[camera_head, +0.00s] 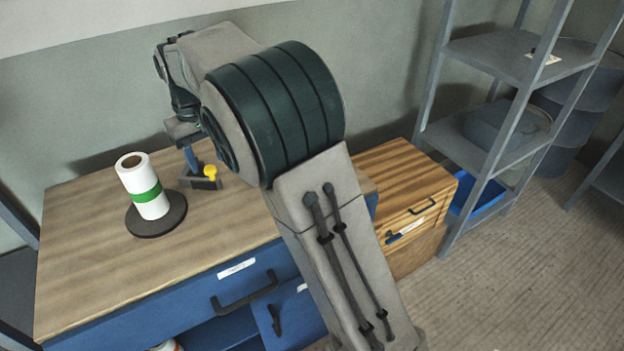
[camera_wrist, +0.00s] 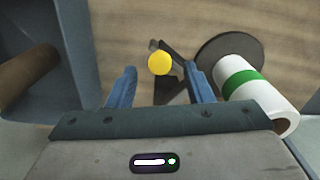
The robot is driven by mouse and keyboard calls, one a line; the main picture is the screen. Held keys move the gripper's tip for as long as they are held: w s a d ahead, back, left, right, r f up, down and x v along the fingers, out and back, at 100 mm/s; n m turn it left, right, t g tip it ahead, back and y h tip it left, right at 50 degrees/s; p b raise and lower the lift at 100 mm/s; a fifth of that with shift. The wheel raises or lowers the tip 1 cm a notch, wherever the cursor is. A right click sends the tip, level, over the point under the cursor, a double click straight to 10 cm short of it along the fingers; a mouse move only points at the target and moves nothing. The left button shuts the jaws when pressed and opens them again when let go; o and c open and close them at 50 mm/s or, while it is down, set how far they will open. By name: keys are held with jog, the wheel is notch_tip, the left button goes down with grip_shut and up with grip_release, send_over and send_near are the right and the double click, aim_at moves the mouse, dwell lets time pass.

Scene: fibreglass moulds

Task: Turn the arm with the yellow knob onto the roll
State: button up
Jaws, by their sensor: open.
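The roll (camera_head: 139,174) is white with a green band and stands upright on a round dark base (camera_head: 157,219) on the wooden table. The yellow knob (camera_head: 210,171) sits on a dark arm (camera_head: 203,184) to the right of the roll. In the wrist view the yellow knob (camera_wrist: 159,63) lies ahead of and between the fingers, and the roll (camera_wrist: 262,98) is just right of the right finger. My gripper (camera_wrist: 158,80) is open and empty, with blue fingers either side of the knob's line. In the head view my arm hides most of my gripper.
The wooden tabletop (camera_head: 90,255) is clear in front and left of the roll. A blue drawer front (camera_head: 245,285) is below it. A wooden drawer cabinet (camera_head: 405,185) and grey shelves (camera_head: 500,60) stand to the right. A brown cylinder (camera_wrist: 27,76) lies in a grey-blue bay at left.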

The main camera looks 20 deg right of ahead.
notch_tip(320, 180, up, 12)
jog(key=s+d+f+m+t, duration=0.1)
jog(key=s+d+f, duration=0.3)
jog(key=s+d, duration=0.4)
jog(key=s+d+f+m+t, duration=0.1)
jog(key=s+d+f+m, duration=0.1)
jog(key=s+d+f, duration=0.3)
jog(key=shift+s+d+m+y+b, duration=0.3)
jog(key=shift+s+d+m+b, duration=0.1)
jog(key=shift+s+d, duration=1.5)
jog(key=shift+s+a+r, duration=0.1)
jog(key=shift+s+a, duration=0.05)
jog(key=shift+a, duration=0.1)
